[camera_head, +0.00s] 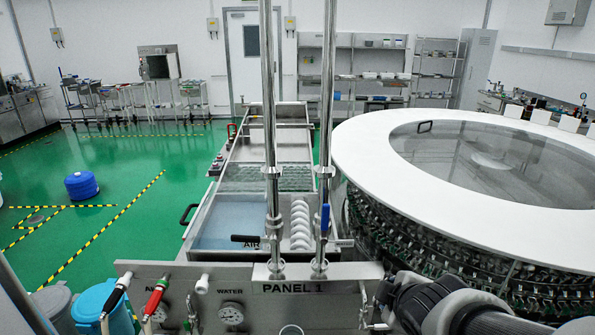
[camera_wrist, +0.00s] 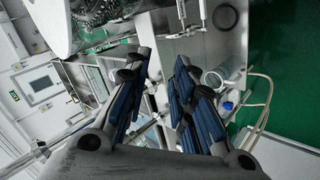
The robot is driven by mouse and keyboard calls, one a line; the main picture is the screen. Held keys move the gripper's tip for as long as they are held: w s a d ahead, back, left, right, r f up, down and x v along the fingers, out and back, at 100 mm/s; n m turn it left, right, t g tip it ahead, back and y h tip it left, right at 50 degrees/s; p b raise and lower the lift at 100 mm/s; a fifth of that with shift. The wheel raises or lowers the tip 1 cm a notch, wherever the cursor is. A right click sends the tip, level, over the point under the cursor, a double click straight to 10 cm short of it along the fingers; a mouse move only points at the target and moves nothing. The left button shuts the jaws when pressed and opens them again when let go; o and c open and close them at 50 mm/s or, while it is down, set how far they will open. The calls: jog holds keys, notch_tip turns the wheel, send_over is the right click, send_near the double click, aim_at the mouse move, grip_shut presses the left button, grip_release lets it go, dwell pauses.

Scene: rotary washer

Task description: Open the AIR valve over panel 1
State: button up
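Panel 1 (camera_head: 290,288) is a metal front panel with AIR and WATER labels at the bottom of the head view. Two upright steel pipes rise above it. The AIR valve (camera_head: 246,239) is on the left pipe, with a black lever lying level and pointing left. The right pipe has a blue lever (camera_head: 325,218) that stands upright along the pipe. My gripper (camera_wrist: 158,70) is open in the wrist view, with nothing seen between its blue-padded fingers. My arm is low at the right in the head view, to the right of both valves. I cannot make out the AIR lever in the wrist view.
The large round washer (camera_head: 350,145) with a white rim stands at the right. A steel basin (camera_head: 228,215) lies behind the pipes. Black and red hose handles (camera_head: 156,296) stick out at the panel's left. A blue bin (camera_head: 95,302) stands at lower left.

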aim_at(252, 239)
jog(key=a+f+n+g+b, duration=0.1)
jog(key=a+f+n, duration=0.2)
jog(key=a+f+n+b, duration=0.1)
jog(key=a+f+n, duration=0.2)
jog(key=shift+w+a+g, duration=0.2)
jog(key=shift+a+g, duration=0.15)
jog(key=shift+g, duration=0.05)
jog(key=shift+c, duration=1.3)
jog(key=a+n+b, duration=0.1)
jog(key=a+n, duration=0.1)
jog(key=w+a+f+n+b, duration=0.1)
jog(key=a+n, duration=0.1)
jog(key=w+a+f+n+t+h, duration=0.1)
jog(key=a+n, duration=0.1)
jog(key=shift+a+n+b, duration=0.1)
jog(key=shift+n+b, duration=0.3)
grip_shut()
jog(key=w+a+r+n+t+y+b, duration=0.1)
jog(key=a+r+n+t+b, duration=0.15)
jog(key=a+n, duration=0.45)
jog(key=w+a+r+n+t+y+b, duration=0.1)
jog(key=w+a+r+n+t, duration=0.15)
jog(key=a, duration=0.85)
jog(key=b+x, duration=0.2)
jog(key=x, duration=0.7)
notch_tip(252, 239, up, 4)
jog(key=shift+d+f+n+t, duration=0.1)
jog(key=shift+n+t, duration=0.15)
jog(key=shift+t, duration=0.15)
jog(key=shift+s, duration=0.1)
